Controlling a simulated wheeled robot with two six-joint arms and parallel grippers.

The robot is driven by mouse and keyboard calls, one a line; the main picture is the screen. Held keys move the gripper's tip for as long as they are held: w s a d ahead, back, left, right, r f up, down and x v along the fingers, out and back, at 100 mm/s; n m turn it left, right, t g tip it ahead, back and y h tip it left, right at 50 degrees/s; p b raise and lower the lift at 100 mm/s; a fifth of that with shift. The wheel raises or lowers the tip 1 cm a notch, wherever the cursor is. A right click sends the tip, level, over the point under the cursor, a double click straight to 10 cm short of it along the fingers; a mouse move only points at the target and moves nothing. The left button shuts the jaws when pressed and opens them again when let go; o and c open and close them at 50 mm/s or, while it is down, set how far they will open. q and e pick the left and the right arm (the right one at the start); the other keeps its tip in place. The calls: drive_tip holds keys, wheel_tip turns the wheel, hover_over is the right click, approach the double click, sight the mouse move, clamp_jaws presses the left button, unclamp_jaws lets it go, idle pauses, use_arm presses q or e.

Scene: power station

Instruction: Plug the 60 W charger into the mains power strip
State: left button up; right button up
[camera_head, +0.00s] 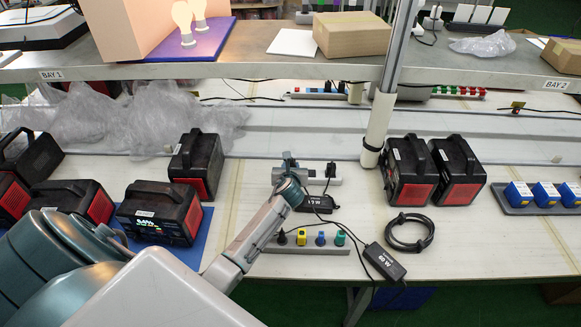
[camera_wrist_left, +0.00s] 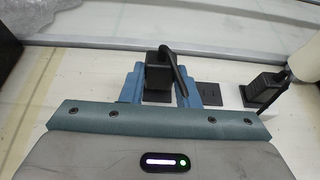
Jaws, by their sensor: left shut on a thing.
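The white mains power strip (camera_head: 337,182) lies flat on the bench in the middle. My left gripper (camera_head: 288,163) is at its left end, shut on a black plug (camera_wrist_left: 157,72) with a cable rising from it to the right. I cannot tell whether the plug is seated. Right of it on the strip are an empty socket (camera_wrist_left: 208,95) and another black plug (camera_wrist_left: 262,90), also visible in the head view (camera_head: 330,171). The 60 W charger (camera_head: 385,262) is a black brick near the bench's front edge, with a thin cable running left. My right gripper is out of view.
A second black brick (camera_head: 318,203) lies just in front of the mains strip. A grey strip (camera_head: 320,249) with several coloured plugs lies nearer me. A coiled black cable (camera_head: 410,232) lies right. Black-and-red power units stand both sides; a pole (camera_head: 378,130) rises behind.

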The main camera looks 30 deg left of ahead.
use_arm(q)
drive_tip(key=shift+f, duration=0.15)
idle(0.3)
drive_tip(key=shift+f, duration=0.5)
drive_tip(key=shift+f, duration=0.25)
idle(0.4)
drive_tip(key=o, duration=1.1)
drive_tip(key=shift+c, duration=0.2)
drive_tip(key=b+v, duration=0.1)
drive_tip(key=v, duration=0.9)
drive_tip(key=shift+s+d, duration=0.2)
drive_tip(key=shift+s, duration=0.15)
